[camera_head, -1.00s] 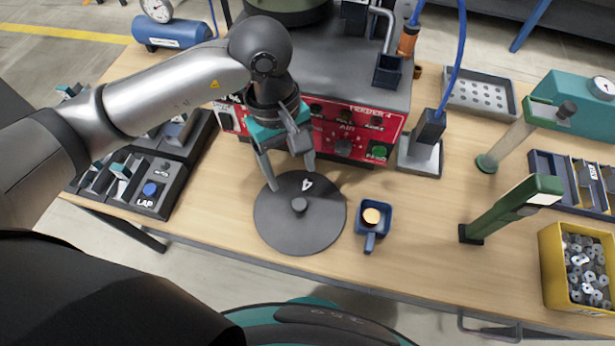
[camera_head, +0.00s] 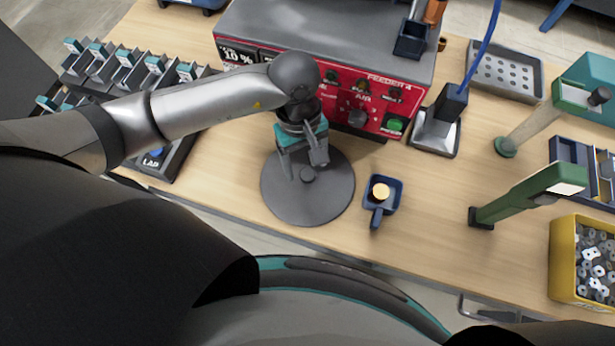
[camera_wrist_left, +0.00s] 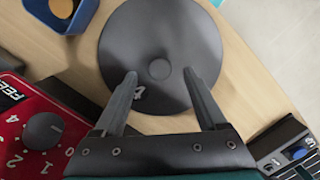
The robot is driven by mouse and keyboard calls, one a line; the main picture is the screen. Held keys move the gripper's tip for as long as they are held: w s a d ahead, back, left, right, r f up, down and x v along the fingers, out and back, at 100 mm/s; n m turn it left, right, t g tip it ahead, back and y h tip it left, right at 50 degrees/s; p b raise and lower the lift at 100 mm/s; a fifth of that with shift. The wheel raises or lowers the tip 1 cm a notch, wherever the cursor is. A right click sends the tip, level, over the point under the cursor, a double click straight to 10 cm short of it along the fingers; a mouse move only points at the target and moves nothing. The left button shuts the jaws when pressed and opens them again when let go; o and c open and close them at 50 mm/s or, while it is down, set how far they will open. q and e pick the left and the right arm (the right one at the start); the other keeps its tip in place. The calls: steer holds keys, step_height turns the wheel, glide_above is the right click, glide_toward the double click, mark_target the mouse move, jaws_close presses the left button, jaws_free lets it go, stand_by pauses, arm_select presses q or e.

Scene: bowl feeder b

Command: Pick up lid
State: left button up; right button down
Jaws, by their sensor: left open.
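The lid (camera_head: 329,203) is a dark grey round disc with a small knob (camera_head: 307,174) at its centre. It lies flat on the wooden table in front of the red feeder panel. In the left wrist view the lid (camera_wrist_left: 160,30) and its knob (camera_wrist_left: 159,69) show beyond the fingertips. My left gripper (camera_head: 305,172) is open above the lid, close to the knob. In the left wrist view the two fingers (camera_wrist_left: 160,75) stand apart, one toward each side of the knob, and nothing is held. Whether they touch the lid cannot be told. My right gripper is not in view.
The red feeder (camera_head: 358,105) stands just behind the lid. A small blue scoop (camera_head: 379,208) holding a tan disc lies right of it. A dark rack (camera_head: 172,160) is at left. Green posts (camera_head: 515,197) and a yellow bin of metal parts (camera_head: 565,262) stand at right.

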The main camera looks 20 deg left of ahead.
mark_target(308, 173)
arm_select(q)
steer(key=f, duration=0.3)
steer(key=shift+s+d+f, duration=0.25)
steer(key=shift+d+f, duration=0.05)
steer(key=shift+f, duration=0.05)
jaws_close()
stand_by(0.5)
